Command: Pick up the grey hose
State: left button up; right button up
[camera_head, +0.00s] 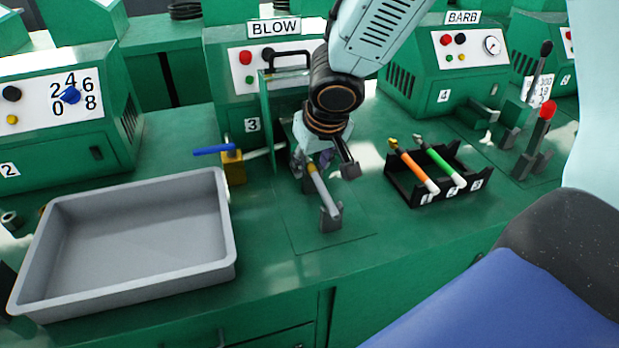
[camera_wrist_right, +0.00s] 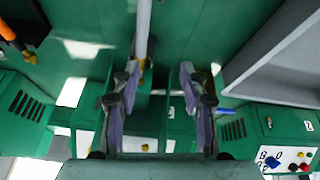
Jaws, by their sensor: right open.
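The grey hose (camera_head: 322,190) lies at the station marked 3, its near end on a small grey holder (camera_head: 330,218). Its far part is partly hidden by my right gripper (camera_head: 324,166), which is open and just over it. In the wrist view, the hose (camera_wrist_right: 143,28) runs down from the top edge between the two spread fingers of my right gripper (camera_wrist_right: 158,72), nearer the left finger. I cannot tell whether a finger touches it. My left gripper is in neither view.
A grey tray (camera_head: 226,215) sits to the left. A blue-handled valve (camera_head: 233,160) stands close left of the hose. A black rack (camera_head: 402,183) with an orange and a green hose stands right. Green machines line the back. The bench in front of the holder is clear.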

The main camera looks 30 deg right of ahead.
aim_at(321, 183)
jog(key=d, duration=0.1)
jog(key=s+d+m, duration=0.1)
jog(key=shift+d+h, duration=0.3)
jog(key=shift+d, duration=0.1)
jog(key=shift+m, duration=0.3)
jog(key=shift+a+f, duration=0.2)
jog(key=shift+f, duration=0.15)
jog(key=b+x, duration=0.2)
jog(key=x, duration=0.3)
jog(key=shift+s+d+f, duration=0.1)
jog(key=shift+f, duration=0.6)
jog(key=shift+w+f, duration=0.35)
jog(key=shift+w, duration=0.2)
jog(key=shift+s, duration=0.2)
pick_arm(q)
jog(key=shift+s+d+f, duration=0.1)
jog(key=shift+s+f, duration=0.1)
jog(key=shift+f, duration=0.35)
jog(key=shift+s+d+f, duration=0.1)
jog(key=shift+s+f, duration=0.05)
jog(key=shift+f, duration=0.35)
